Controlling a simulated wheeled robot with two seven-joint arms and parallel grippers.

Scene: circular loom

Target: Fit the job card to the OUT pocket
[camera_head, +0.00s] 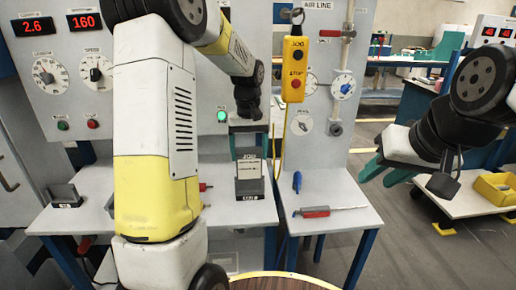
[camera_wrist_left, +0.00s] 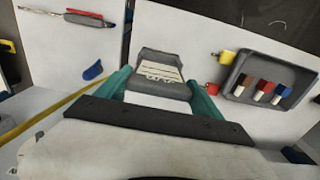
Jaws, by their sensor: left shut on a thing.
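My left gripper (camera_head: 248,154) reaches forward over the grey bench, fingers pointing down. It is shut on the white job card (camera_head: 249,169), whose printed face shows in the head view. In the left wrist view the teal fingers (camera_wrist_left: 164,97) stand on either side of the card (camera_wrist_left: 158,101). A dark pocket (camera_head: 257,190) with a small label is at the card's lower edge. I cannot read its label surely, nor tell how deep the card sits in it. Another dark pocket (camera_head: 67,196) stands at the left. My right gripper (camera_head: 376,182) is open and empty at the right.
A screwdriver with a red handle (camera_head: 314,212) and a blue item (camera_head: 297,181) lie on the right bench. A yellow pendant (camera_head: 294,70) hangs by the panel. A grey tray (camera_wrist_left: 270,82) with several coloured pieces shows in the wrist view.

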